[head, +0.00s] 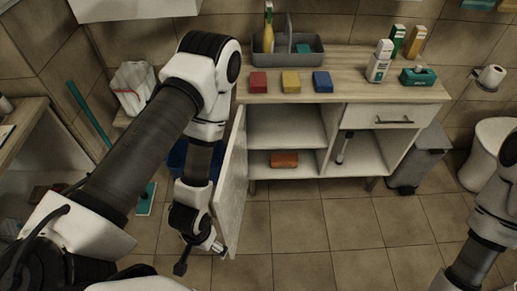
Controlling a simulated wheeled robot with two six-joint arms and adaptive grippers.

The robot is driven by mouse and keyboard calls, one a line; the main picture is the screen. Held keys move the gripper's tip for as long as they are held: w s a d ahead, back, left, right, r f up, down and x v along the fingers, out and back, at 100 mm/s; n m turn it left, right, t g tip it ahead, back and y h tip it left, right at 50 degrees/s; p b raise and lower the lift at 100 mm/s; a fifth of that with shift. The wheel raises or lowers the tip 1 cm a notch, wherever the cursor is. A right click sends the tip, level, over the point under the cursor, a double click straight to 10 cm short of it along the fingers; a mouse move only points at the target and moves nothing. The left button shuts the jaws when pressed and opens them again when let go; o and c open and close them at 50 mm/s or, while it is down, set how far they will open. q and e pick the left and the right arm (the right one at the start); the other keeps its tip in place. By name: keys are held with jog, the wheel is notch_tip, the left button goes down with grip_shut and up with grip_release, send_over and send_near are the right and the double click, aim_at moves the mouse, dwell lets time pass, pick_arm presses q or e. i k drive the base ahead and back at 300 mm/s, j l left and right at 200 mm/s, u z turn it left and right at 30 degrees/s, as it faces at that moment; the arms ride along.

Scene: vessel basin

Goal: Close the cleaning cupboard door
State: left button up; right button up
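The cleaning cupboard (292,182) stands against the back wall with a pale wooden top. Its white door (234,178) is hinged at the left and stands wide open, its free edge swung out toward me. My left gripper (200,257) is low at the left, on the outer side of the door near its free edge. Its fingers look spread apart, with nothing seen between them. One finger is close to the door; I cannot tell if it touches. My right arm enters at the right edge, and its gripper is out of view.
Red (258,82), yellow (291,82) and blue (322,82) sponges, a grey caddy (285,52) and bottles (378,66) stand on top. An orange-brown block (285,160) lies inside. A grey bin (420,158) stands right. The floor in front is clear.

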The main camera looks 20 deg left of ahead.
aim_at(228, 199)
jog(key=j+z, duration=0.1)
jog(key=j, duration=0.95)
jog(key=k+j+z, duration=0.15)
jog(key=j, duration=0.85)
jog(key=l+u, duration=0.1)
jog(key=k+z, duration=0.25)
jog(key=z, duration=0.15)
jog(key=k+z, duration=0.35)
jog(key=i+l, duration=0.05)
